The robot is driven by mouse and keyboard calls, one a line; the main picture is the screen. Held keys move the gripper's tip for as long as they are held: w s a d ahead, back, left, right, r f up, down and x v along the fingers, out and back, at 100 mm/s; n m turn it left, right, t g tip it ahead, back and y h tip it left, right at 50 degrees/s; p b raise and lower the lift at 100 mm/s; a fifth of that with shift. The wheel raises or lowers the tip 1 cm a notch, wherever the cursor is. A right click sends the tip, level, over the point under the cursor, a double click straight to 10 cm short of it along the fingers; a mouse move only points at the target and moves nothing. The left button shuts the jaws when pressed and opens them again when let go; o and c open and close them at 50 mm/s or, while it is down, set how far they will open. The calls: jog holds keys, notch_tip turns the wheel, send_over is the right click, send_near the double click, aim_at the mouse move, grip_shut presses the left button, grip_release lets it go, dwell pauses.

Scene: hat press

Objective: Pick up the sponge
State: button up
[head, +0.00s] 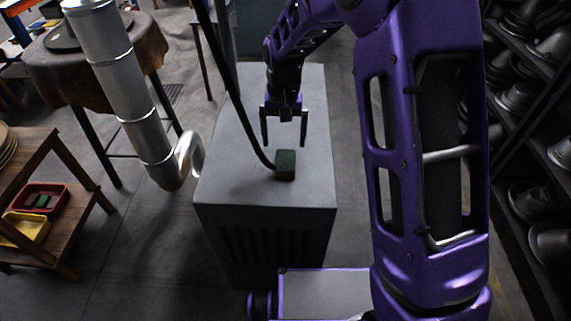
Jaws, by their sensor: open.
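A small dark green block, which looks like the sponge (286,165), sits on the grey top of a cabinet (235,185), near the front edge. My gripper (284,142) is open and empty, with its two dark fingers pointing down. In the picture it is just above the sponge, with a gap between the fingertips and the block. How far apart they are in depth I cannot tell.
A black cable (240,105) hangs down and ends beside the sponge's left side. A silver duct pipe (125,85) stands left of the cabinet. A wooden shelf (75,205) with red and yellow trays is at the left. A rack of hats (550,245) lines the right.

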aim_at(285, 162)
jog(key=f, duration=0.9)
jog(key=shift+s+d+b, duration=0.1)
jog(key=shift+d+b, duration=0.1)
jog(key=shift+b, duration=0.1)
jog(key=shift+c, duration=0.2)
jog(key=c, duration=1.3)
notch_tip(285, 162, up, 10)
jog(key=shift+r+p, duration=0.1)
jog(key=shift+p, duration=0.35)
jog(key=o, duration=0.7)
jog(key=c, duration=0.6)
